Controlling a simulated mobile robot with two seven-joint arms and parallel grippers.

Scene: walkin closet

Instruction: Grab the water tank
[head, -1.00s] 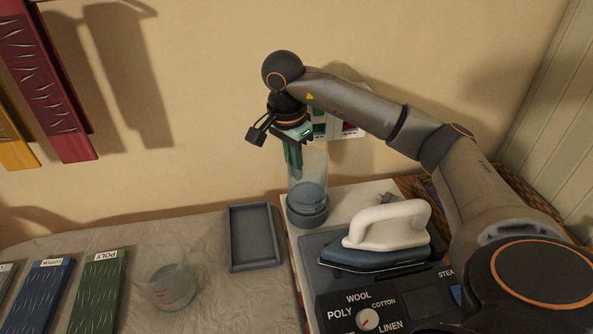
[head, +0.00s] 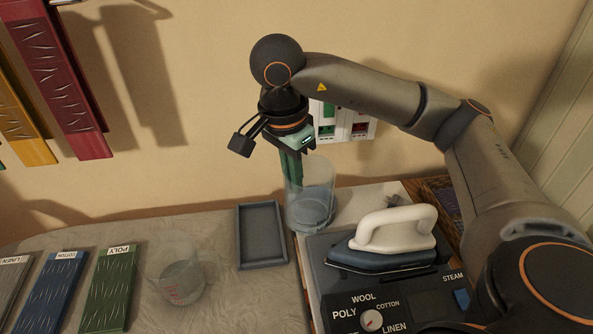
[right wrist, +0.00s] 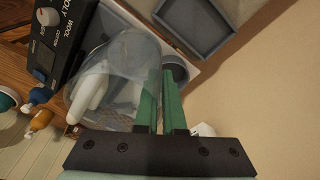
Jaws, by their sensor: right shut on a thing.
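The water tank (head: 311,205) is a clear cylinder standing upright over the right rear of the table, at the back left of the ironing unit. My right gripper (head: 291,168) is above its left rim, pointing down, shut on the tank's wall. In the right wrist view, the green fingers (right wrist: 162,105) are at the edge of the clear tank (right wrist: 100,85), with the wall seemingly between them. A dark round base (right wrist: 175,68) shows beyond the fingers, apart from the tank. My left gripper is not in view.
The ironing unit (head: 375,312) with an iron (head: 390,262) stands right of the tank. A grey tray (head: 262,262) and a clear measuring cup (head: 180,285) are to the left. Orange (right wrist: 41,119) and blue (right wrist: 42,94) bottles show in the wrist view.

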